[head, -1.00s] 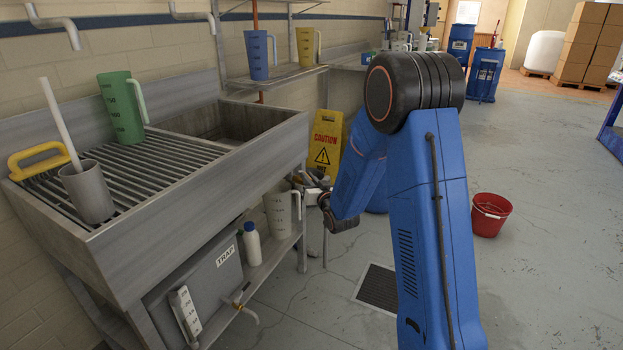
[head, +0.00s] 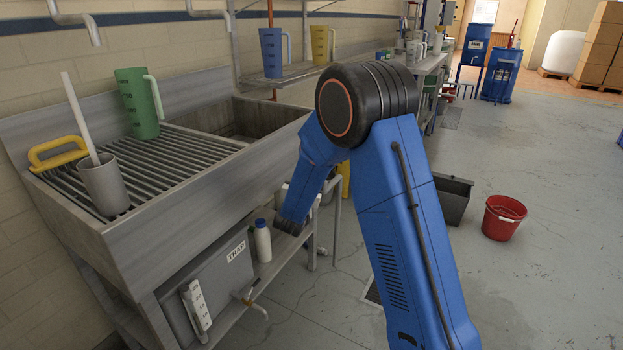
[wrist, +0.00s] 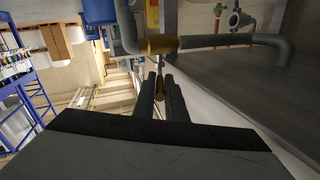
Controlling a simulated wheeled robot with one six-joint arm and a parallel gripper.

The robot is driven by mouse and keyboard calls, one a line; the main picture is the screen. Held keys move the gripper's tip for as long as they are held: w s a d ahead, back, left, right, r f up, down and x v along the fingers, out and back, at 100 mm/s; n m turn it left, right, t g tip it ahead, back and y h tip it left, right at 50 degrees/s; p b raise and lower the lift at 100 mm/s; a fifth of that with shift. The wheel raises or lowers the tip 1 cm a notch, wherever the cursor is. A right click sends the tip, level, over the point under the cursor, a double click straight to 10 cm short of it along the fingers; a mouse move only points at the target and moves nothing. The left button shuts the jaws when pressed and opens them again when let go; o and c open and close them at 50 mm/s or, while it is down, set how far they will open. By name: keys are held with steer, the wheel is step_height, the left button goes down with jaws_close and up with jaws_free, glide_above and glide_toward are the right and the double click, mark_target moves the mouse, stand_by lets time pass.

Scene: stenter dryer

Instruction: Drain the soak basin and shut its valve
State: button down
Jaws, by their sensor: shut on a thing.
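The soak basin (head: 245,115) appears to be the deep metal sink at the right end of the slatted drainboard. Its floor is only partly visible. In the wrist view a brass valve (wrist: 160,45) sits on a grey pipe, with a narrow brass lever hanging from it. My gripper (wrist: 161,92) is shut on that lever, its two dark fingers close together around it. In the head view my forearm reaches down at the sink's front right, and the gripper itself is hidden there. Whether water runs cannot be told.
A red bucket (head: 502,217) and a dark grey bin (head: 453,198) stand on the floor at right. The floor beyond is open.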

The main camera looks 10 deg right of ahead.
steer(key=shift+w+a+r+m+h, duration=0.15)
steer(key=shift+m+h, duration=0.15)
steer(key=shift+h, duration=0.2)
steer(key=c, duration=1.8)
jaws_free()
steer(key=v, duration=1.7)
steer(key=shift+s+r, duration=0.2)
steer(key=shift+s, duration=0.05)
steer(key=shift+a, duration=0.15)
steer(key=shift+c, duration=0.3)
